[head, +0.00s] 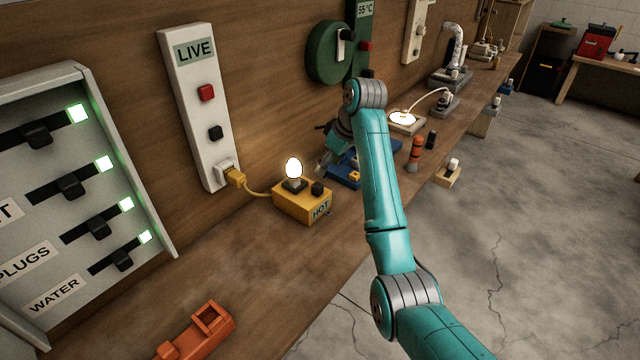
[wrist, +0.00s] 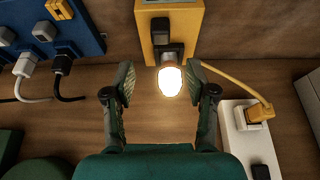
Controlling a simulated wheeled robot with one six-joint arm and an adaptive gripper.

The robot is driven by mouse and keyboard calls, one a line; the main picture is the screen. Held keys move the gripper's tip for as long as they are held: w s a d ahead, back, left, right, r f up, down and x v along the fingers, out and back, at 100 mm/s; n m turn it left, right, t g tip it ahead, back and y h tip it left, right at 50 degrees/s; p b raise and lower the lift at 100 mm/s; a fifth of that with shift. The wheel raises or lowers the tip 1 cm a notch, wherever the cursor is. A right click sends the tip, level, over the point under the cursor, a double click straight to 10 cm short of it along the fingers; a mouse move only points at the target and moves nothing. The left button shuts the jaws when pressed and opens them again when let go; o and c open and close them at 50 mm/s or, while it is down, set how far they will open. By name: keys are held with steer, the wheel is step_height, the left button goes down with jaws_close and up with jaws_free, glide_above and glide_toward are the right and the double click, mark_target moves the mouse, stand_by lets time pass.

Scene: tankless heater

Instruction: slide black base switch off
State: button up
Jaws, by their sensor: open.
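The yellow box (head: 301,205) marked HOT stands on the bench with a glowing bulb (head: 293,169) in a dark socket. A black switch (head: 317,188) sits on its top, right of the bulb. In the wrist view the yellow box (wrist: 187,20) is at the top, with the black switch (wrist: 160,27) above the lit bulb (wrist: 170,80). My gripper (wrist: 161,88) is open, and the bulb shows between its fingers; I see nothing held. In the head view my gripper (head: 325,150) is right of the bulb and above the bench, partly hard to make out.
A white LIVE panel (head: 188,95) has a red and a black button and the box's yellow plug (head: 235,177). A blue block with plugs (wrist: 40,35) is beside the box. A breaker panel (head: 75,140) with lit green lamps stands left. An orange tool (head: 198,335) lies in front.

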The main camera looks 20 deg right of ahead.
mark_target(317, 185)
steer(key=x, duration=1)
steer(key=shift+w+a+f, duration=0.1)
steer(key=shift+f, duration=0.25)
jaws_close()
